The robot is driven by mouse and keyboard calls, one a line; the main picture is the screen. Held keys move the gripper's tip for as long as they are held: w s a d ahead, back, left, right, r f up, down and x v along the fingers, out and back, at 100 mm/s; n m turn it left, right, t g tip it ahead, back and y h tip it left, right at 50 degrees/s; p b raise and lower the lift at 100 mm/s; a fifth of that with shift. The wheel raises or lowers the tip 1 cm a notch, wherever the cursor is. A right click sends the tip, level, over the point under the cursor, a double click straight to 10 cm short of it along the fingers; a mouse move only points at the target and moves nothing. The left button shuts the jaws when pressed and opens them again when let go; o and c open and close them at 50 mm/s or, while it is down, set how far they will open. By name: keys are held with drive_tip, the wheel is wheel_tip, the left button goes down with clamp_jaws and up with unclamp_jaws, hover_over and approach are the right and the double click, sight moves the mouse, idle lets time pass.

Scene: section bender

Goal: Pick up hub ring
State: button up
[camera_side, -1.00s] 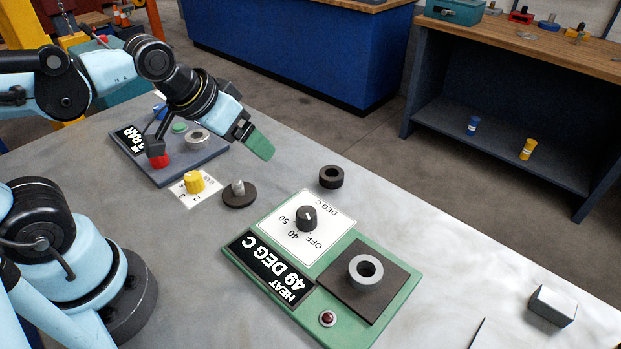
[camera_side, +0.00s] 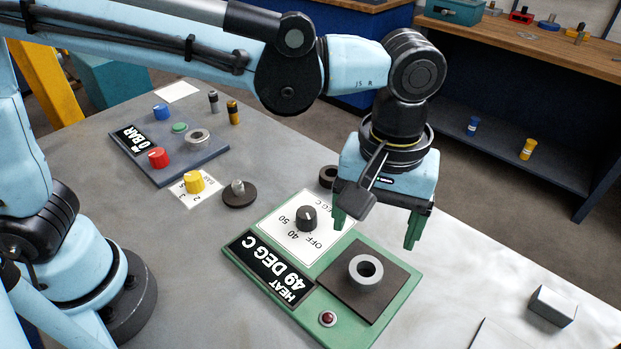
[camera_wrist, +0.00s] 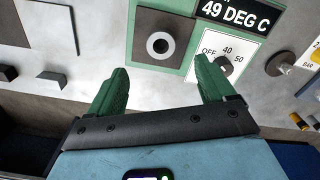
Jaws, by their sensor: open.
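A light grey ring (camera_side: 366,282), which looks like the hub ring, lies flat on the dark square plate (camera_side: 337,287) of the green heater board (camera_side: 386,324). In the wrist view the ring (camera_wrist: 149,46) shows just beyond the fingertips, roughly centred between them. My gripper (camera_side: 375,233) points down above the far side of the heater board, its green fingers wide apart and empty. Both fingers show in the wrist view (camera_wrist: 161,66), clear of the ring.
The heater board has a black knob (camera_side: 307,217), a "49 DEG C" display (camera_side: 271,270) and a red lamp (camera_side: 328,318). A dark disc with a peg (camera_side: 239,195), a yellow knob (camera_side: 194,181) and a "0 BAR" board (camera_side: 186,160) stand left. A grey block (camera_side: 552,306) lies right.

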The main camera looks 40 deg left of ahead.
approach(364, 277)
drive_tip(key=shift+s+d+f, duration=0.2)
drive_tip(key=shift+s+f, duration=0.25)
drive_tip(key=shift+s, duration=0.05)
drive_tip(key=f, duration=0.2)
drive_tip(key=w+f, duration=0.1)
drive_tip(key=f, duration=0.1)
drive_tip(key=shift+a+f, duration=0.15)
drive_tip(key=shift+f, duration=0.5)
drive_tip(key=c, duration=1.5)
drive_tip(key=shift+o, duration=0.2)
drive_tip(key=shift+r, duration=0.15)
